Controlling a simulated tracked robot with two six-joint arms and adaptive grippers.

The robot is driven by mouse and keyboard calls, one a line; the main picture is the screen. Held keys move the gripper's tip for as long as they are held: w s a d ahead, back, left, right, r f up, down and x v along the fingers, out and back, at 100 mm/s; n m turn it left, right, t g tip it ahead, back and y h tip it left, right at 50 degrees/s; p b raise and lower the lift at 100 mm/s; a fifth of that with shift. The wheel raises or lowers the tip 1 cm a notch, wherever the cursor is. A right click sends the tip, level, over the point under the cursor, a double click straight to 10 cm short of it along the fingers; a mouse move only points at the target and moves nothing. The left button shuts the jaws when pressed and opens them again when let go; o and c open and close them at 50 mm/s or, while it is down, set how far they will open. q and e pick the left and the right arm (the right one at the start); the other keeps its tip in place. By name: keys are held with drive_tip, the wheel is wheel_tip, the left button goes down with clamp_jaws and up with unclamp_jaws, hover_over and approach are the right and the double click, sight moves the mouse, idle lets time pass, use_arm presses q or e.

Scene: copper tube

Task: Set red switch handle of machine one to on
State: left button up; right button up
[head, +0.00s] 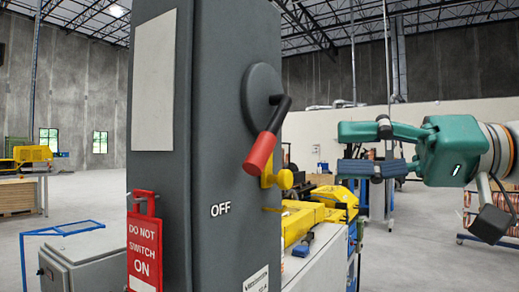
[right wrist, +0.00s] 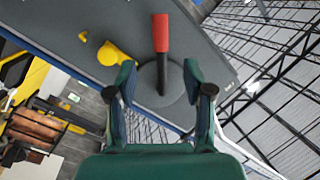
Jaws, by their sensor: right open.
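The red-gripped switch handle (head: 263,152) is on the side of a tall grey cabinet (head: 221,120). Its black lever runs from a round grey hub (head: 262,90) down and slightly left, and the red end points towards the word OFF (head: 221,209). My right gripper (head: 352,149) is open and empty, to the right of the handle and apart from it, with its fingers pointing at the cabinet. In the right wrist view, the red handle (right wrist: 160,34) and the hub show beyond and between the open fingers (right wrist: 163,88). My left gripper is not in view.
A yellow knob (head: 286,179) sticks out just below the handle. A red DO NOT SWITCH ON tag (head: 145,245) hangs on the cabinet's left face. A yellow machine (head: 312,212) on a white bench stands behind. The space between gripper and handle looks clear.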

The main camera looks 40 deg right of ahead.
sight(271, 151)
drive_tip(key=p+x, duration=0.3)
drive_tip(key=x, duration=0.8)
drive_tip(key=shift+s+a, duration=0.1)
drive_tip(key=shift+w+a+p, duration=0.3)
drive_tip(key=shift+w+p, duration=0.05)
drive_tip(key=shift+w, duration=0.1)
clamp_jaws()
